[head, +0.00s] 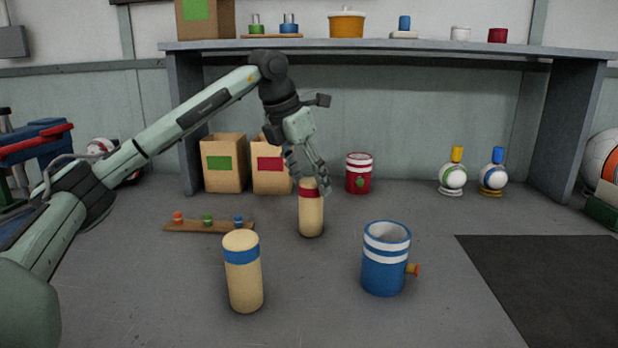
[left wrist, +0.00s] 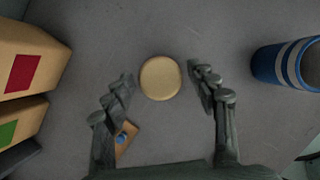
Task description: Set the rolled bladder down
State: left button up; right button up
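A tan rolled bladder with a red band (head: 311,217) stands upright on the floor in the head view. Its round top shows in the left wrist view (left wrist: 160,78). My left gripper (head: 310,180) is at its upper end, fingers pointing down. In the left wrist view the gripper (left wrist: 163,80) is open, one finger on each side of the bladder's top with gaps between. A second tan rolled bladder with a blue band (head: 243,278) stands upright nearer. A blue canister with white bands (head: 384,272) stands open-topped to the right. My right gripper is out of view.
A board with coloured knobs (head: 209,227) lies left of the red-banded bladder. Behind stand a green-marked box (head: 224,177), a red-marked box (head: 272,180) and a red canister (head: 358,183). A dark mat (head: 550,290) lies at right. A shelf (head: 400,46) spans the back.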

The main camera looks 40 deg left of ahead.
pick_arm(q)
jog(key=shift+r, duration=0.2)
jog(key=d+v, duration=0.1)
jog(key=v, duration=1)
jog(key=shift+s+a+r+p, duration=0.2)
jog(key=shift+a+r+p, duration=0.2)
jog(key=shift+a+p, duration=0.1)
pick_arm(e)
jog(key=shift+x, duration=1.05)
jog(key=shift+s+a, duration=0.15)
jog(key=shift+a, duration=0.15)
